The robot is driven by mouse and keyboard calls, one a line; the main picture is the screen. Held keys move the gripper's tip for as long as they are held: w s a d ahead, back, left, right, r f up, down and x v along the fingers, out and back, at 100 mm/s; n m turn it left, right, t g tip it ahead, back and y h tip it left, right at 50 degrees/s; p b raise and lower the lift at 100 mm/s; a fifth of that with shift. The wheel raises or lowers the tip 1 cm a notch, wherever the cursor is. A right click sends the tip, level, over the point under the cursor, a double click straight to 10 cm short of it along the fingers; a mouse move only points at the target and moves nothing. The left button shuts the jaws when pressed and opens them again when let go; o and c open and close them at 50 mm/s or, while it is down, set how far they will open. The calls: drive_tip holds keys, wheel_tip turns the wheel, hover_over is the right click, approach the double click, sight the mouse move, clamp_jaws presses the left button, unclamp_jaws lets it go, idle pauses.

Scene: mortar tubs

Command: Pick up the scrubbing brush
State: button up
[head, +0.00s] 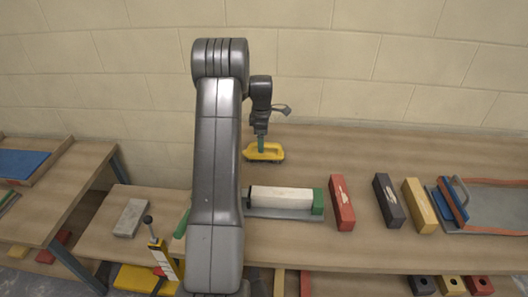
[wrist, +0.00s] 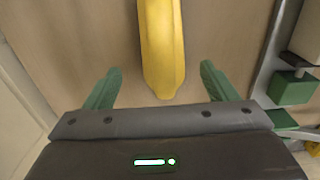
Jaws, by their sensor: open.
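My gripper (head: 262,143) points down right at the brush in the head view. In the wrist view its green fingers (wrist: 158,78) are apart, one on each side of the yellow body with gaps between. The brush's bristles are hidden.
Red (head: 342,203), dark (head: 390,201) and yellow (head: 420,206) bricks lie to the right, then a blue-handled float (head: 455,197). A grey block (head: 131,218) is at left. The bench behind the bricks is clear.

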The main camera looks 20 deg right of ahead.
drive_tip(key=shift+s+f, duration=0.15)
drive_tip(key=shift+f, duration=0.15)
drive_tip(key=shift+s+f+p, duration=0.1)
drive_tip(key=shift+f+p, duration=0.65)
drive_tip(key=shift+f, duration=1.5)
drive_tip(key=c, duration=1.1)
drive_tip(key=shift+d+r, duration=0.1)
wheel_tip(320, 180, up, 10)
drive_tip(key=shift+f+b, duration=0.1)
drive_tip(key=shift+b, duration=0.85)
